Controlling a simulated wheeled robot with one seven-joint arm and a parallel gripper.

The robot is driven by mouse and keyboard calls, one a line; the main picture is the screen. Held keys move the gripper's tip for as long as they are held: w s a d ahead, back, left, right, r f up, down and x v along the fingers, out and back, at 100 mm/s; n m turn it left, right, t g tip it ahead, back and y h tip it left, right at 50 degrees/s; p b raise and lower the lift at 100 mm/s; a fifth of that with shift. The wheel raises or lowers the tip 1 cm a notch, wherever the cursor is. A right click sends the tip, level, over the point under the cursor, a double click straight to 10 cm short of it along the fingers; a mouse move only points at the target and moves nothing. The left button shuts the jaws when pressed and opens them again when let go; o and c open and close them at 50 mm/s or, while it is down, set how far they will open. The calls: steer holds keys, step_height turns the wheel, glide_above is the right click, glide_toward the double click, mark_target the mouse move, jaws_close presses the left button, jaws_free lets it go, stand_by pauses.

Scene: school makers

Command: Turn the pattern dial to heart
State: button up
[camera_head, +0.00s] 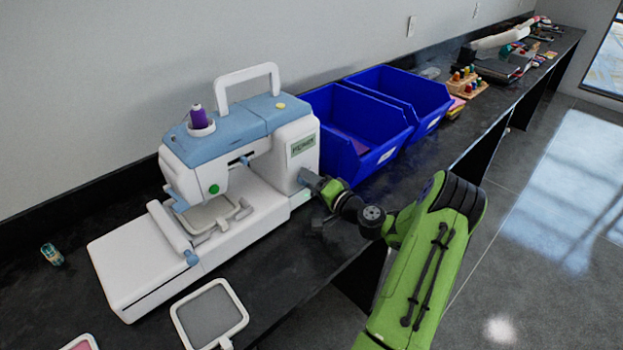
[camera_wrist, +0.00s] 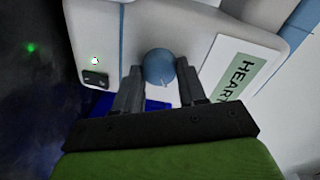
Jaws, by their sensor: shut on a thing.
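The white and light-blue sewing machine (camera_head: 255,195) stands on the dark counter. In the wrist view the round blue dial (camera_wrist: 158,65) is on its white side face. My gripper (camera_wrist: 158,72) has one finger on each side of the dial and is shut on it. The display panel (camera_wrist: 238,75) beside the dial reads HEART in dark letters on pale green. In the head view the panel (camera_head: 303,146) is too small to read surely. There my gripper (camera_head: 309,181) is at the machine's right side, and the dial is hidden.
Two blue bins (camera_head: 352,130) stand close behind my gripper. A loose hoop (camera_head: 210,314) lies in front of the machine. A small lit lamp (camera_wrist: 95,61) and a dark switch (camera_wrist: 95,79) sit left of the dial. The floor right of the counter is clear.

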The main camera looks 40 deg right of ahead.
steer(key=shift+f+m, duration=0.1)
steer(key=shift+m, duration=0.3)
steer(key=o, duration=1.1)
steer(key=shift+c, duration=0.2)
steer(key=s+r+p, duration=0.1)
steer(key=s, duration=1.4)
steer(key=shift+s, duration=0.35)
